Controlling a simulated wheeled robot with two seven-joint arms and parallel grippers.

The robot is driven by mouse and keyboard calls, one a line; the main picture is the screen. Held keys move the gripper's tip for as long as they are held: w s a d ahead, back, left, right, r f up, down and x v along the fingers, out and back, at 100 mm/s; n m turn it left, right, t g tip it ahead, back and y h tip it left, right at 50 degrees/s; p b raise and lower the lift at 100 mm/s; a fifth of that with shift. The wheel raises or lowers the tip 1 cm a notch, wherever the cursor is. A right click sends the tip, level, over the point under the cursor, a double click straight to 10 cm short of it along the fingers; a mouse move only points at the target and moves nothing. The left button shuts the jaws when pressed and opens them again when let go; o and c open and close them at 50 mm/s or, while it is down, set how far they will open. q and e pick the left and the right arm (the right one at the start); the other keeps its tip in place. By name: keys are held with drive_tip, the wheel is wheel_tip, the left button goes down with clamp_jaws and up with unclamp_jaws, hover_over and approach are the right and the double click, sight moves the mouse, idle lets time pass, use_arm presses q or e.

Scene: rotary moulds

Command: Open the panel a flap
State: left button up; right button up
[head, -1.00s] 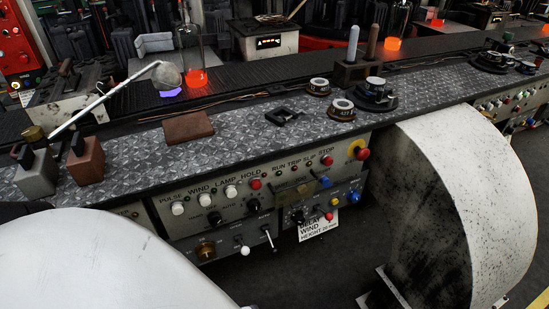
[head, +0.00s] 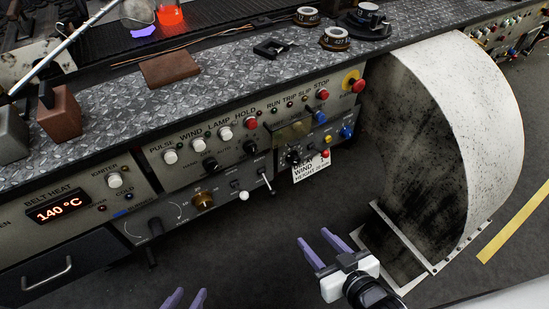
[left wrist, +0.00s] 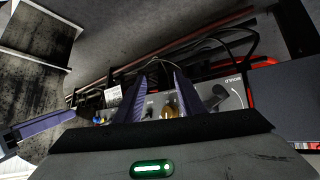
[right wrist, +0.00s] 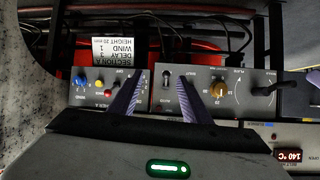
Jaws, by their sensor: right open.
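The console front (head: 225,150) has an upper panel with white and red buttons and a lower row of knobs and levers. A small brownish, brass-tinted plate (head: 291,131) sits below the RUN TRIP SLIP labels; it may be the flap, but I cannot read a panel A label on it. My right gripper (head: 314,236) is open and empty, low in front of the console and apart from it. My left gripper (head: 191,291) is open and empty at the bottom edge. Console knobs show beyond the fingers in the left wrist view (left wrist: 158,74) and right wrist view (right wrist: 160,74).
A white paper tag (head: 311,167) hangs below the plate. A lever with a white ball (head: 244,196) sticks out at its left. A large speckled white curved guard (head: 485,120) stands at the right. A drawer handle (head: 48,273) is at lower left. Open floor lies in front.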

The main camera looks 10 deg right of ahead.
drive_tip(key=w+d+t+y+b, duration=0.1)
drive_tip(key=w+d+t+b, duration=0.1)
drive_tip(key=w+t+b, duration=0.45)
drive_tip(key=n+t+y+b, duration=0.2)
drive_tip(key=t+y+b, duration=0.1)
approach(294, 134)
use_arm(q)
wheel_tip(294, 134, down, 7)
drive_tip(key=d, duration=0.1)
drive_tip(key=shift+w+r+t+h+b, duration=0.2)
drive_tip(key=shift+w+t+h+b, duration=0.1)
drive_tip(key=shift+b, duration=0.15)
use_arm(e)
drive_tip(key=w, duration=0.1)
drive_tip(key=w+a, duration=0.1)
drive_tip(key=w, duration=0.1)
drive_tip(key=w+a, duration=0.1)
drive_tip(key=w, duration=0.1)
drive_tip(key=shift+w+a+r, duration=0.1)
drive_tip(key=shift+r, duration=0.15)
use_arm(q)
drive_tip(key=shift+d, duration=0.1)
drive_tip(key=shift+r, duration=0.1)
use_arm(e)
clamp_jaws()
